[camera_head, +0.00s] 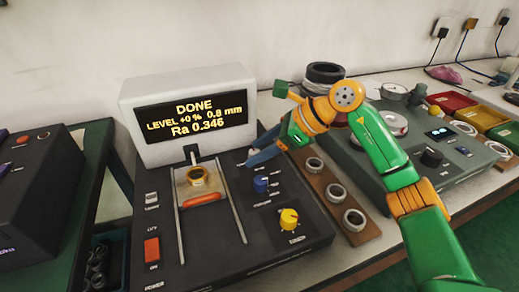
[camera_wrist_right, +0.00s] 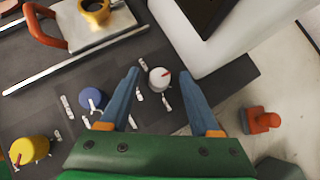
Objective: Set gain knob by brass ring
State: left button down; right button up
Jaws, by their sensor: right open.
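The brass ring (camera_head: 197,175) lies on the plate of a dark measuring unit (camera_head: 240,262); it shows at the top of the right wrist view (camera_wrist_right: 95,10). The display (camera_head: 194,117) reads DONE, LEVEL +0 %, 0.8 mm, Ra 0.346. The unit has a blue knob (camera_head: 260,184), a yellow knob (camera_head: 288,218) and a white knob with a red mark (camera_wrist_right: 160,78). Knob labels are too small to read. My right gripper (camera_head: 262,153) is open and empty, with the white knob between its fingertips in the wrist view; contact cannot be told. My left gripper is out of view.
A wooden strip (camera_head: 325,183) with several metal rings stands right of the unit. Beyond it is a grey-green device (camera_head: 462,164) with a black knob. Yellow and red bins (camera_head: 450,102) are at the far right. An orange rocker switch (camera_head: 152,250) is at front left.

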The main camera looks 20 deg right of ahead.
grip_shut()
jog(key=shift+m, duration=0.3)
jog(key=shift+s+a+f+m+t+h+b, duration=0.1)
jog(key=shift+s+m+t+h+b, duration=0.05)
jog(key=shift+m+t+h+b, duration=0.75)
jog(key=m+h, duration=0.1)
jog(key=m, duration=0.1)
jog(key=m+t+b, duration=0.1)
jog(key=shift+s+a+m+h, duration=0.1)
jog(key=shift+a+m+h, duration=0.1)
jog(key=shift+m+h, duration=0.2)
jog(key=m+h, duration=0.1)
jog(key=m, duration=0.1)
jog(key=m+h+b, duration=0.1)
jog(key=m+t+h+b, duration=0.1)
jog(key=m+h, duration=0.1)
jog(key=shift+a+m, duration=0.3)
jog(key=shift+m+h+b, duration=0.45)
jog(key=shift+m+h, duration=0.15)
